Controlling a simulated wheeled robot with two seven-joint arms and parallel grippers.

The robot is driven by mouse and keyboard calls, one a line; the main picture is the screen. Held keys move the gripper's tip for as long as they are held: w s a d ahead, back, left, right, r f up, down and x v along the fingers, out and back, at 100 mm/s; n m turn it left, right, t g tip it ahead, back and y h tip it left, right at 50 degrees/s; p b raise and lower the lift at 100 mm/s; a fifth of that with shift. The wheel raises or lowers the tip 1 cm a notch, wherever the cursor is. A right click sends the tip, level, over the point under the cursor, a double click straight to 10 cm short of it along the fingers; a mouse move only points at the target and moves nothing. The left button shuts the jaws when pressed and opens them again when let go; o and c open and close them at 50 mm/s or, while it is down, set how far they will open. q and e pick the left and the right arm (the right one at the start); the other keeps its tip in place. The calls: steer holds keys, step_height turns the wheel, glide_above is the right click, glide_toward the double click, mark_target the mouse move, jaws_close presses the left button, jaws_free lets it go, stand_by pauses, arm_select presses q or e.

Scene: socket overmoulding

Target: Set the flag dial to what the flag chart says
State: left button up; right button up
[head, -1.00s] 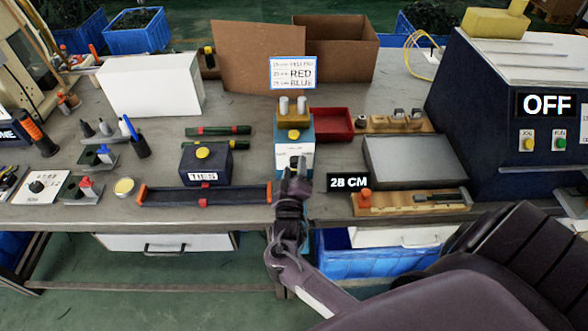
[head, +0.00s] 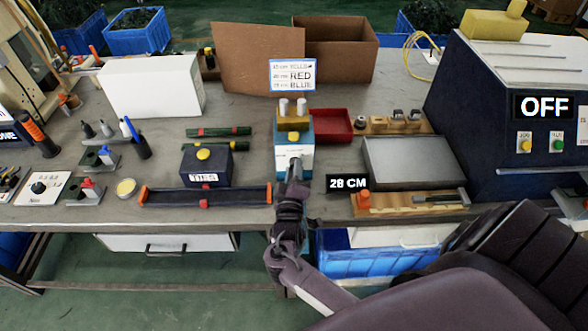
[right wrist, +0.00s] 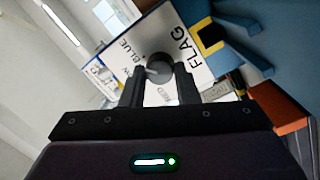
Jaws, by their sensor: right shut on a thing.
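The flag chart (head: 292,74) is a white card with a blue border at the back of the bench. It lists small cm figures beside YELLOW, RED and BLUE; the figures are hard to read. The flag dial (right wrist: 159,67) is a dark round knob with a pale pointer, on a white plate marked FLAG, BLUE and RED, with another label partly hidden. The plate is on the front of the blue-and-white flag unit (head: 308,134). My right gripper (right wrist: 160,77) is shut on the dial, one finger on each side. The pointer's exact setting is unclear. My left gripper is not in view.
A black display reading 28 CM (head: 347,184) stands right of the unit, with a wooden fixture (head: 390,204) beside it. The dark TIES box (head: 206,166) and a long dark tray (head: 205,195) lie left. A red tray (head: 332,123) is just behind right.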

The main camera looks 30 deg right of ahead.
steer(key=n+p, duration=0.2)
steer(key=n, duration=0.2)
steer(key=shift+r+n, duration=0.1)
steer(key=shift+n, duration=0.3)
steer(key=n+p, duration=0.1)
steer(key=n, duration=0.2)
steer(key=n+t+p, duration=0.1)
steer(key=n, duration=0.1)
steer(key=shift+f+n, duration=0.2)
steer(key=shift+n, duration=0.2)
steer(key=shift+p, duration=0.3)
steer(key=o, duration=1)
